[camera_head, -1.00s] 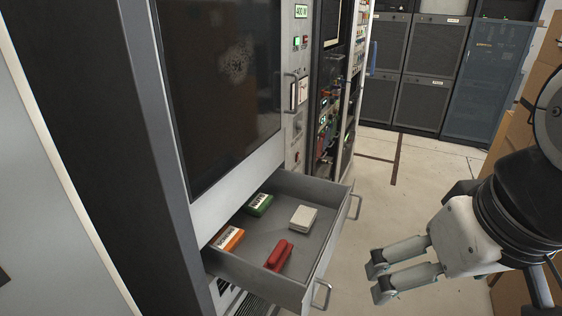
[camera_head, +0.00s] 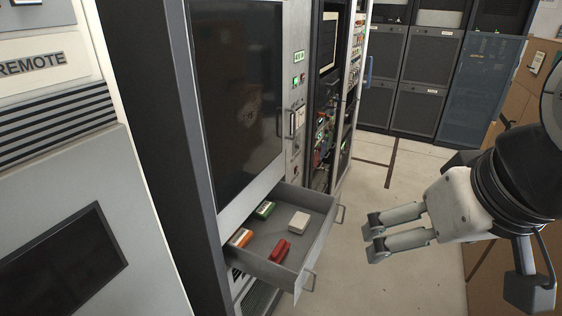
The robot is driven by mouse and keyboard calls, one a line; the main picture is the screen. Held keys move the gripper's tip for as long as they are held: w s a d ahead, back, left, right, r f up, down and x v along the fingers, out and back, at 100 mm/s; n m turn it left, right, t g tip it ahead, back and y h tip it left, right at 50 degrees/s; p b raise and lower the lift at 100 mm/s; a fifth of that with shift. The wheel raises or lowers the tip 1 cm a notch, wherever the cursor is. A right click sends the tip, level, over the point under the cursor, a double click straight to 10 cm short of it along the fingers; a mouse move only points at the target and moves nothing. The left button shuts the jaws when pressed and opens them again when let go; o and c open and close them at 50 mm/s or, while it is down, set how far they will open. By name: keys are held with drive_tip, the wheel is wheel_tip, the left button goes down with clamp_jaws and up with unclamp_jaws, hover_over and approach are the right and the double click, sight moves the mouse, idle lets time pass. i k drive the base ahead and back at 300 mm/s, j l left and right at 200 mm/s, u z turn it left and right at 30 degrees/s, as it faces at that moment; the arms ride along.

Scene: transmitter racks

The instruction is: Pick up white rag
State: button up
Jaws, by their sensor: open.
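The white rag (camera_head: 299,222) looks like a small folded white block. It lies in the open drawer (camera_head: 318,241), toward the right side of its floor. My gripper (camera_head: 371,237) is open and empty. It is outside the drawer, to the right of it in the picture, with its fingers pointing left toward the drawer. The rag is in plain view and nothing touches it.
The drawer also holds a green box (camera_head: 264,210), an orange box (camera_head: 240,238) and a red object (camera_head: 280,250). Drawer handles (camera_head: 309,282) stick out in front. A tall rack (camera_head: 235,100) rises above the drawer. Cardboard boxes (camera_head: 520,100) stand at right. Floor between is clear.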

sight(300, 222)
drive_tip(key=i+l+u, duration=0.25)
drive_tip(key=i+l, duration=0.15)
drive_tip(key=i+l+u, duration=0.25)
drive_tip(key=i+l, duration=0.15)
drive_tip(key=k+l+u, duration=0.1)
drive_tip(key=l+u, duration=0.2)
drive_tip(key=l, duration=0.25)
